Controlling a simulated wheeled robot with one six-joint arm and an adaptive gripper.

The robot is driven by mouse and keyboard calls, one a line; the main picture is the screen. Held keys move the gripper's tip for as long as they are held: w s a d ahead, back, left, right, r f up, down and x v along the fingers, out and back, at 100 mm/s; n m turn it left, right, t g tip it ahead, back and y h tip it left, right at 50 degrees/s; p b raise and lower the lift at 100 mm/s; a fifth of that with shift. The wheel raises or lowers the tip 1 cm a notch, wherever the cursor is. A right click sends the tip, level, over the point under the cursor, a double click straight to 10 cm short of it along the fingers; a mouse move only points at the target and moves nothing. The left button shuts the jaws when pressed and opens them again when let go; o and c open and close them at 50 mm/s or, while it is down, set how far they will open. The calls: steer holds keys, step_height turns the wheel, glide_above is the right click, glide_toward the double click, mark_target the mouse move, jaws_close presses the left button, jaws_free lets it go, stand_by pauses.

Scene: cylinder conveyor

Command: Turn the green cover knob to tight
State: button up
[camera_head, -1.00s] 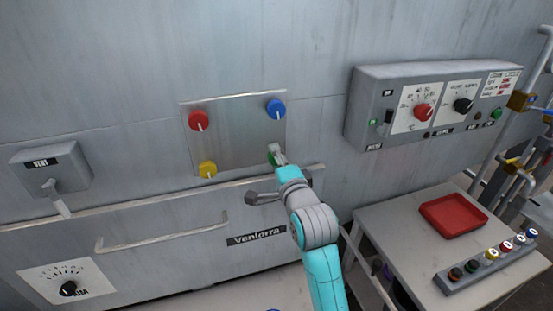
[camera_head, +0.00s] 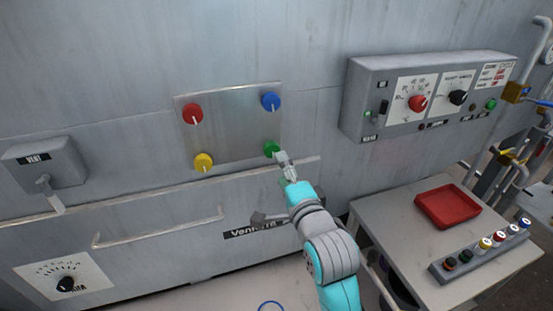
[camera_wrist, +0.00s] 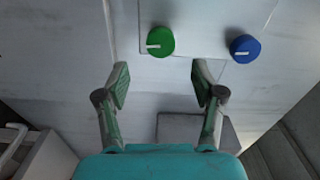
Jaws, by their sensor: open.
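The green cover knob (camera_head: 271,148) sits at the lower right corner of a square metal cover plate (camera_head: 235,130). My gripper (camera_head: 282,158) is just below and right of it in the head view, apart from it. In the wrist view the green knob (camera_wrist: 160,41) shows whole, beyond and between my open fingers (camera_wrist: 158,85), with nothing held. Its white pointer line points left in that view. In the head view the knob's pointer is hard to make out.
Red (camera_head: 192,113), blue (camera_head: 270,101) and yellow (camera_head: 204,161) knobs sit at the plate's other corners. A handle bar (camera_head: 160,232) runs below. A control box (camera_head: 430,95) is on the right wall, above a table (camera_head: 400,235) with a red tray (camera_head: 448,206).

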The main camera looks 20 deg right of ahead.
steer(key=shift+s, duration=1.9)
steer(key=s+f+n+g, duration=0.2)
steer(key=s+f+n, duration=0.6)
steer(key=s+f, duration=1.05)
steer(key=s+f+n+g, duration=0.1)
steer(key=s+f+n, duration=0.2)
steer(key=s, duration=2)
steer(key=n, duration=0.5)
steer(key=shift+f+n, duration=0.15)
steer(key=shift+n, duration=0.25)
